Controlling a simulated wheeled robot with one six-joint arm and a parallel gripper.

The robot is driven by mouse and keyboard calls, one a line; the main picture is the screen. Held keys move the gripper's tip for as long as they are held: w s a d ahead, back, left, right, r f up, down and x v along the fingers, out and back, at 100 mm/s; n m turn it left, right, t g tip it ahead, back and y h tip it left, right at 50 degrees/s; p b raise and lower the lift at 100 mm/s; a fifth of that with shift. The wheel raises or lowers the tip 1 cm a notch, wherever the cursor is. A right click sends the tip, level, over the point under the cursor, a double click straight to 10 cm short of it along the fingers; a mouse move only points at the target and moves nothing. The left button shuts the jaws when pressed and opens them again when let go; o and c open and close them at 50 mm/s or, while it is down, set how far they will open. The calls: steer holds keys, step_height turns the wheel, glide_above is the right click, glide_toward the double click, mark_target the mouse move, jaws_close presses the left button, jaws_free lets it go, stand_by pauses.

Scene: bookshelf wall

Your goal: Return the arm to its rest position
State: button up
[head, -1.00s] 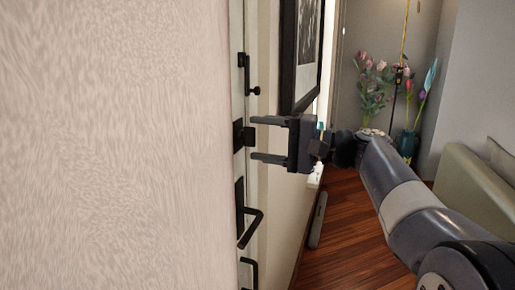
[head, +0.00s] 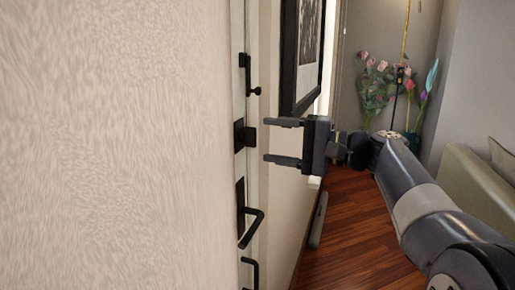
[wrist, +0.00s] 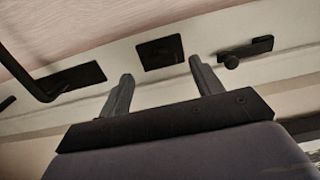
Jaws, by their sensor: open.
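My gripper (head: 284,142) is open and empty in the head view, its two fingers pointing left toward the edge of a door fitted with black hardware. The fingertips look apart from the black latch plate (head: 241,135), though the exact gap is hard to judge. In the wrist view my gripper (wrist: 160,88) shows two spread fingers with nothing between them. The latch plate (wrist: 160,52) appears beyond the fingers there. My arm reaches in from the lower right in the head view.
A black door handle (head: 250,225) sticks out below the latch, and a small bolt (head: 250,78) sits above. A framed picture (head: 302,55) hangs close behind my gripper. Flowers (head: 376,85) and a sofa (head: 478,180) stand at the right. Wooden floor (head: 350,230) is open below.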

mark_target(256, 134)
steer(key=v, duration=0.7)
steer(key=x, duration=1.1)
steer(key=shift+a, duration=0.15)
steer(key=shift+r+m+p, duration=0.3)
steer(key=shift+p, duration=0.35)
steer(key=shift+m+p, duration=0.4)
steer(key=m+p, duration=0.3)
steer(key=p, duration=0.1)
steer(key=shift+m, duration=0.3)
steer(key=m+p, duration=0.4)
steer(key=p, duration=0.1)
steer(key=shift+r, duration=0.1)
steer(key=m+p, duration=0.4)
steer(key=p, duration=0.2)
steer(key=shift+w+m, duration=0.1)
steer(key=shift+m, duration=0.3)
steer(key=m+p, duration=0.4)
steer(key=p, duration=0.1)
steer(key=shift+f+b+v, duration=0.2)
steer(key=shift+b+v, duration=0.1)
steer(key=shift+v, duration=1.25)
steer(key=shift+w, duration=0.1)
